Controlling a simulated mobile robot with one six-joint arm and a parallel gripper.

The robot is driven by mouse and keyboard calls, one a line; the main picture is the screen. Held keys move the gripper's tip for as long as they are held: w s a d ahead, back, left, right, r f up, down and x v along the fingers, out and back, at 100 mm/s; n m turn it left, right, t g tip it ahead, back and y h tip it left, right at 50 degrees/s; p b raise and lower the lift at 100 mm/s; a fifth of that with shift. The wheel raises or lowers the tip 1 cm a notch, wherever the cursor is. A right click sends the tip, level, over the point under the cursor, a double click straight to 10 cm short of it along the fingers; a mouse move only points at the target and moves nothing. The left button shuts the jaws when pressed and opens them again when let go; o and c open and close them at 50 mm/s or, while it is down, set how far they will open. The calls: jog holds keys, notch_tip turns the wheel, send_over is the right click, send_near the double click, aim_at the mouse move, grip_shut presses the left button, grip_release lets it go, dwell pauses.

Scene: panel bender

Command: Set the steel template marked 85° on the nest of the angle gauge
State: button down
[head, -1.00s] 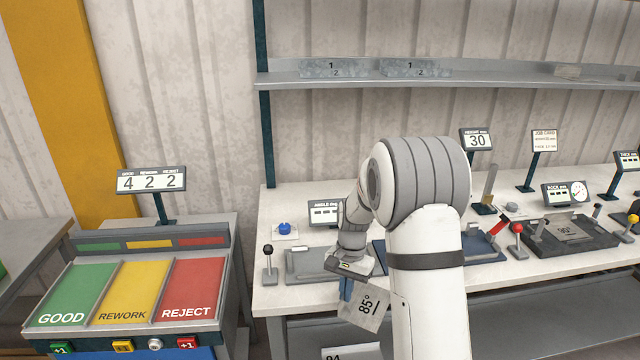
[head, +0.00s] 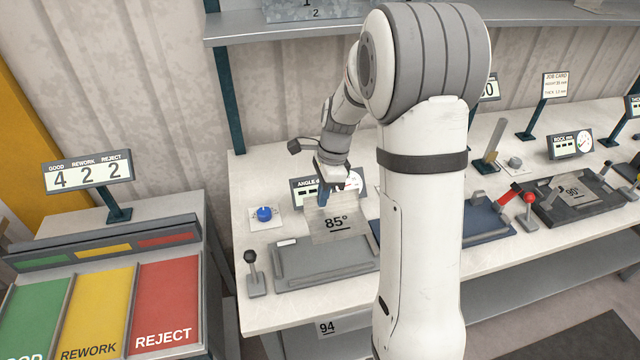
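The steel template marked 85° (head: 345,224) is a thin grey plate at the far edge of the angle gauge. My gripper (head: 330,192) is above its far edge, with blue fingers at the plate, and appears shut on it. The grey nest of the angle gauge (head: 325,260) lies on the bench, nearer than the plate, and looks bare. The plate overlaps the nest's far side in the picture; I cannot tell whether they touch. The angle display (head: 302,186) stands behind, partly hidden by my gripper.
A black-knobbed lever (head: 252,270) stands left of the nest, and a blue button (head: 264,214) behind it. A blue gauge (head: 485,225) with a red lever is right of my arm. A plate marked 94 (head: 340,326) is below the bench edge.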

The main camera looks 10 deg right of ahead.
aim_at(328, 206)
jog(key=shift+w+d+f+b+x, duration=0.15)
jog(key=shift+d+b+x, duration=0.2)
jog(key=shift+b+x, duration=1)
jog(key=shift+w+d+b+x, duration=0.25)
jog(key=shift+b+x, duration=0.65)
jog(key=shift+x, duration=0.95)
jog(key=shift+d+f+b+x, duration=0.1)
jog(key=shift+d+b+x, duration=0.3)
jog(key=shift+b+x, duration=0.95)
jog(key=shift+b+x, duration=0.6)
jog(key=shift+x, duration=1)
jog(key=c, duration=2.1)
grip_release()
jog(key=shift+w+d, duration=0.1)
jog(key=shift+d, duration=0.1)
jog(key=o, duration=0.5)
jog(key=v, duration=0.7)
jog(key=shift+r+b, duration=0.35)
jog(key=shift+b, duration=0.05)
